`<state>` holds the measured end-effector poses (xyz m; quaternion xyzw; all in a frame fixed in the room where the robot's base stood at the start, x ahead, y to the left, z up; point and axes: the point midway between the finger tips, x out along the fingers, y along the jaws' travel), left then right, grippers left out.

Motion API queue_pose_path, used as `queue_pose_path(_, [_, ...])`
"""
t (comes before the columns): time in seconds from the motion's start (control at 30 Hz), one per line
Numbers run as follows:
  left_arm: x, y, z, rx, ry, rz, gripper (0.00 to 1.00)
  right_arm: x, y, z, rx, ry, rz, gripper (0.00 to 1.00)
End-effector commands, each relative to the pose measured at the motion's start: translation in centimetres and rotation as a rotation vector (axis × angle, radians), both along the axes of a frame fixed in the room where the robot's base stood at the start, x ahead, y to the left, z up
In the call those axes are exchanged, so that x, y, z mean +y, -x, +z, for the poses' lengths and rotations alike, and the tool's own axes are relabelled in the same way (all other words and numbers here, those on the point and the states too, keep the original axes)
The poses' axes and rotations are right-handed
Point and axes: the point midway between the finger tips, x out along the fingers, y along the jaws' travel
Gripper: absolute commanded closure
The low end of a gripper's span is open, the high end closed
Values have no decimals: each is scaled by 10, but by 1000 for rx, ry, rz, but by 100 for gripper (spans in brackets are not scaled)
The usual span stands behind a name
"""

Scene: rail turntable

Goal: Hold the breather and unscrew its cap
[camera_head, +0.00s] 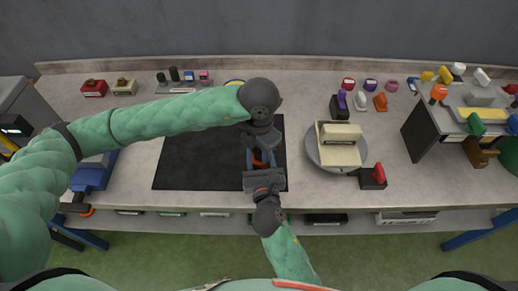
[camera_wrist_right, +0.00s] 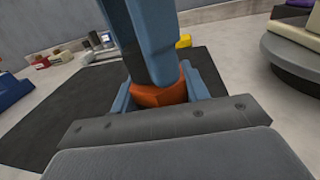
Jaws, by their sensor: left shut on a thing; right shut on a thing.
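The breather (camera_head: 261,164) shows as a small orange piece between my two grippers above the dark mat. In the right wrist view its orange, faceted part (camera_wrist_right: 163,92) sits between the fingers of my right gripper (camera_wrist_right: 168,88). My left gripper (camera_head: 258,153) reaches in from above, and its blue fingers (camera_wrist_right: 148,40) come down onto the breather's upper side. My right gripper (camera_head: 263,170) comes from the front edge and is shut on the orange part. The fingers cover most of the breather, so I cannot tell the cap from the body.
The black mat (camera_head: 190,160) lies under both grippers. A round turntable (camera_head: 318,160) with a cream box (camera_head: 340,146) stands close to the right. A black block with a red top (camera_head: 373,177) is beside it. Several small parts line the back of the bench.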

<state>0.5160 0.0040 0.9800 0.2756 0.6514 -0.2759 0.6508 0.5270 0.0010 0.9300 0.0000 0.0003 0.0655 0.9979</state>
Motion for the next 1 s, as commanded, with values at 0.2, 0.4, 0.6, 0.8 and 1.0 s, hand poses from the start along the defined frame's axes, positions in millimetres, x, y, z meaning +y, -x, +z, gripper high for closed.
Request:
queue_pose_path(0.2, [0,0,5,-1,1,0,92,0,0,0,0,0,0,96])
queue_pose_path(0.4, [0,0,9,-1,1,0,92,0,0,0,0,0,-1,96])
queue_pose_path(0.6, [0,0,13,-1,1,0,92,0,0,0,0,0,-1,96])
queue_pose_path(0.8, [0,0,17,-1,1,-1,92,0,0,0,0,0,-1,96])
queue_pose_path(1.0, [0,0,21,0,0,-1,92,0,0,0,0,0,-1,96])
